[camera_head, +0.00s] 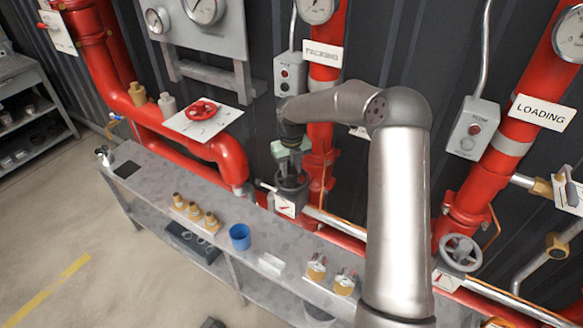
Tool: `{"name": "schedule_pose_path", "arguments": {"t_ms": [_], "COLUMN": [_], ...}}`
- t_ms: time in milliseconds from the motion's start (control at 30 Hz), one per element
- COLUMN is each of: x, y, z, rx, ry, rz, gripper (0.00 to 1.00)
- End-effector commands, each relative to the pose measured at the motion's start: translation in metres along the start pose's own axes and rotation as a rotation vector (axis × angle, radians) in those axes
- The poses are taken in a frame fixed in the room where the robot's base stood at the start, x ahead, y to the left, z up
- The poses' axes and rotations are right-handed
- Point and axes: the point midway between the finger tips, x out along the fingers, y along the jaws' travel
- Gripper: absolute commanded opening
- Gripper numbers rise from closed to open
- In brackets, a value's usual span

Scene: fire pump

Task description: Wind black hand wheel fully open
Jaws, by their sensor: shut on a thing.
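The black hand wheel (290,187) sits in the middle of the view, behind the bench and left of my arm's silver links. A white plate with a red pointer (286,208) is on its front. My gripper (288,168) comes down onto the wheel from above and is shut on it. The fingertips and the wheel's far side are mostly hidden and small, so the exact grip on the rim is unclear.
A grey metal bench (140,183) runs along the front, with brass fittings (194,211) and a blue cup (240,236). Red pipes, a red hand wheel (202,110) and a grey hand wheel (460,251) stand near. Open floor lies at left.

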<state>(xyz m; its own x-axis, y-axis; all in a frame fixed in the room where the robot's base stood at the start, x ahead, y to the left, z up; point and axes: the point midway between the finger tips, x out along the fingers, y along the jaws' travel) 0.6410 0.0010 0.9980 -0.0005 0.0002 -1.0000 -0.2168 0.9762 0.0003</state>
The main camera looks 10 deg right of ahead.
Motion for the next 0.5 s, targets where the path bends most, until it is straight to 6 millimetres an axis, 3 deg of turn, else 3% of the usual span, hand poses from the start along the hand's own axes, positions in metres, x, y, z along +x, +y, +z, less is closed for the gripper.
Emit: {"name": "schedule_pose_path", "arguments": {"t_ms": [33,67,100,367,500], "x": [-0.0005,-0.0005,-0.0005,0.0,0.0013], "y": [0.0003,0.0003,0.0003,0.0001,-0.0004], "z": [0.0004,0.0004,0.0004,0.0002,0.0002], "rx": [0.001,0.001,0.001,0.009,0.168], "ry": [-0.002,-0.002,-0.002,-0.001,-0.002], "rz": [0.0,0.0,0.0,0.0,-0.002], "gripper": [0.06,0.42,0.5,0.5,0.5]}}
